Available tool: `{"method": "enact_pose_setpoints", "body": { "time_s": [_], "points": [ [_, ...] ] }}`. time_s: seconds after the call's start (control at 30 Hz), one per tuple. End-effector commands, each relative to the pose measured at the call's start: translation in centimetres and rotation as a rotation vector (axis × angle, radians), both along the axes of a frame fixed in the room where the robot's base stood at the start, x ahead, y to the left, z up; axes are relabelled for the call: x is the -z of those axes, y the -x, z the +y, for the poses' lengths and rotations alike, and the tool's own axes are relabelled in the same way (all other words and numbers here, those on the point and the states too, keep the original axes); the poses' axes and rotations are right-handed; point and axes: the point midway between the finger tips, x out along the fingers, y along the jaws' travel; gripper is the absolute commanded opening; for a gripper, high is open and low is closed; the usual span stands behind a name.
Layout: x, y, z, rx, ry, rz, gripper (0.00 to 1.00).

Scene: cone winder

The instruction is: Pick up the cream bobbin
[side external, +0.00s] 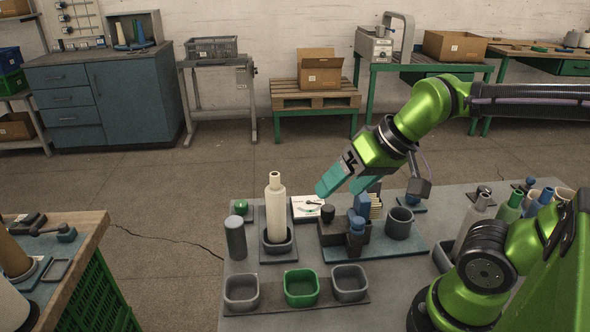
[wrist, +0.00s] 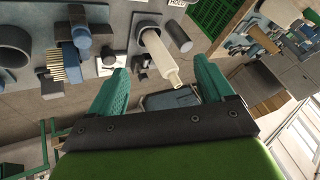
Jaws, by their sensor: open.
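My gripper (side external: 344,188) has teal fingers and is open and empty. In the side view it is to the right of the bobbin, tilted down toward the left and apart from it. The bobbin's lower end is hidden inside the cup.
A grey cylinder (side external: 236,238) stands close left of the bobbin. A green ball (side external: 241,207) is behind it. A rack (side external: 305,304) with two grey cups and a green cup (side external: 301,287) lies in front. Blue and dark fixtures and a grey cup (side external: 399,223) stand to the right.

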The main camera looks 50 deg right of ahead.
Motion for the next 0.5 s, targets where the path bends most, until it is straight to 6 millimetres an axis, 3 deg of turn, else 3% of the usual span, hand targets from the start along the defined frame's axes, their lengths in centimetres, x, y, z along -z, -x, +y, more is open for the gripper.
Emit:
{"method": "enact_pose_setpoints", "body": {
  "time_s": [0.5],
  "points": [
    [-4.3, -15.3, -0.1, -0.04, 0.166, 0.445, 0.81]
  ]
}}
